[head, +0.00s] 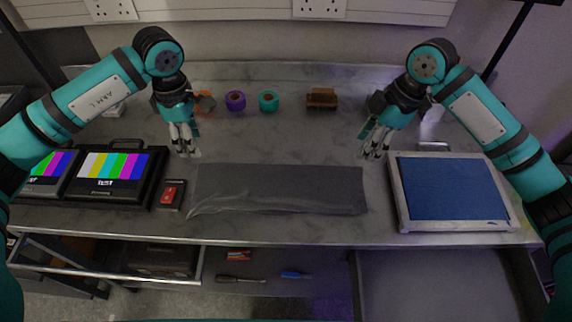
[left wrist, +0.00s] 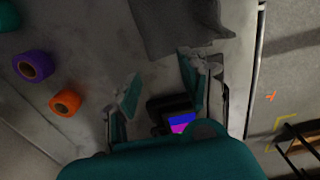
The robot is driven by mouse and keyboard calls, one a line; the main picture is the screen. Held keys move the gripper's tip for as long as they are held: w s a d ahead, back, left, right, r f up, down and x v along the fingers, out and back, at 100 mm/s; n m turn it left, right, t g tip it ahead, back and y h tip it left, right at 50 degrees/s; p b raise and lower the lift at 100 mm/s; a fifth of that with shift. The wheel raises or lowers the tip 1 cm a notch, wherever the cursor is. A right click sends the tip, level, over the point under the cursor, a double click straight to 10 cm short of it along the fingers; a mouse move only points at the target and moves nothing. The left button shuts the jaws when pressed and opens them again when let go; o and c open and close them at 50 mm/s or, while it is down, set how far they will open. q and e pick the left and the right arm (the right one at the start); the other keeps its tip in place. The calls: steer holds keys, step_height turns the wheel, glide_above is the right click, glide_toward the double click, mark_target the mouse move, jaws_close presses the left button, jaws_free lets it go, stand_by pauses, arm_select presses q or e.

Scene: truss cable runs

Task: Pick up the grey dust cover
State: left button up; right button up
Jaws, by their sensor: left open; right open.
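The grey dust cover (head: 285,188) lies flat on the bench in the middle of the head view, long from left to right, with a wrinkled front left corner. Part of it shows at the top of the left wrist view (left wrist: 180,25). My left gripper (head: 187,152) is open and empty, just above and behind the cover's left end. It also shows in the left wrist view (left wrist: 160,95), its fingers apart with nothing between them. My right gripper (head: 372,155) is open and empty, near the cover's back right corner.
A blue-topped framed panel (head: 452,190) lies right of the cover. A red-buttoned box (head: 170,194) and a colour-bar monitor (head: 115,172) stand at the left. Purple (head: 236,100), teal (head: 268,101) and orange (head: 205,101) tape rolls and a brown block (head: 321,98) stand at the back. An open drawer (head: 105,258) juts out below.

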arm_select(q)
steer(key=f, duration=0.2)
arm_select(e)
steer(key=f, duration=0.2)
arm_select(q)
glide_above(207, 170)
step_height(207, 170, down, 6)
arm_select(e)
glide_above(352, 173)
steer(key=f, duration=0.4)
steer(key=d+f, duration=0.1)
steer(key=f, duration=0.1)
steer(key=shift+s, duration=0.1)
arm_select(q)
steer(key=shift+f, duration=0.65)
arm_select(e)
steer(key=shift+f, duration=0.7)
arm_select(q)
steer(key=shift+b, duration=0.3)
steer(key=shift+f+b, duration=0.6)
arm_select(e)
steer(key=shift+f, duration=0.55)
arm_select(q)
steer(key=shift+r, duration=0.15)
arm_select(e)
steer(key=shift+r, duration=0.15)
arm_select(q)
steer(key=shift+f, duration=0.2)
